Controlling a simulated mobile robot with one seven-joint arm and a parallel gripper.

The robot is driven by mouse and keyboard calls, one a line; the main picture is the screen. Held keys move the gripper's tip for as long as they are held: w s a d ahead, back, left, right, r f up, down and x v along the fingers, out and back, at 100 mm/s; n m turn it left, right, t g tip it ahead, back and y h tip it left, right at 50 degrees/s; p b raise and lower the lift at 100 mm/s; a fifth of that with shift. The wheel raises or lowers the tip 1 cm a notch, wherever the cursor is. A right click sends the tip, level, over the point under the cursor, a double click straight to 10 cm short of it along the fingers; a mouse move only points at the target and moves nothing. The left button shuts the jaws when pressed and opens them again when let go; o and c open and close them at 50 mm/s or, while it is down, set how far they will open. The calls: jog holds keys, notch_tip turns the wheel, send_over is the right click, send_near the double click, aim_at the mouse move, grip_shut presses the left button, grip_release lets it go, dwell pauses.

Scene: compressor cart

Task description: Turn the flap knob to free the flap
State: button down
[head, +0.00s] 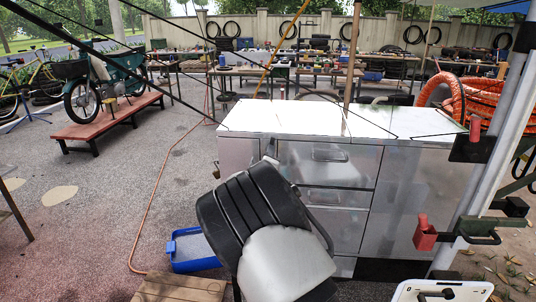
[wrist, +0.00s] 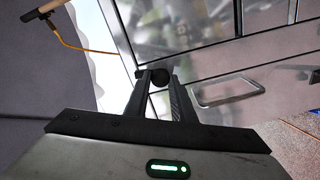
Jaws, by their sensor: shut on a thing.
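In the wrist view my gripper (wrist: 158,84) is shut on a small dark round knob (wrist: 160,76), which shows between its fingertips. The knob sits by the seams where shiny metal panels of the cabinet meet. The fingers hide part of the knob, and I cannot tell which way it is turned. A metal panel (wrist: 190,28) lies beyond the knob; I cannot tell for sure whether it is the flap. In the head view the silvery cabinet (head: 412,200) stands at the centre right. The fingertips and the knob are hidden there.
A bar handle (wrist: 228,91) stands out close to the right of my gripper; a handle (head: 329,156) also shows in the head view. A blue bin (head: 194,252) is on the ground left of the cabinet. An orange coiled hose (head: 488,102) lies right. A pole (head: 490,160) stands there.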

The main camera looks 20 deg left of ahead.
jog(key=shift+f+n, duration=0.1)
jog(key=shift+n, duration=0.8)
jog(key=c, duration=1.5)
grip_release()
jog(key=v, duration=1.7)
jog(key=shift+s, duration=0.25)
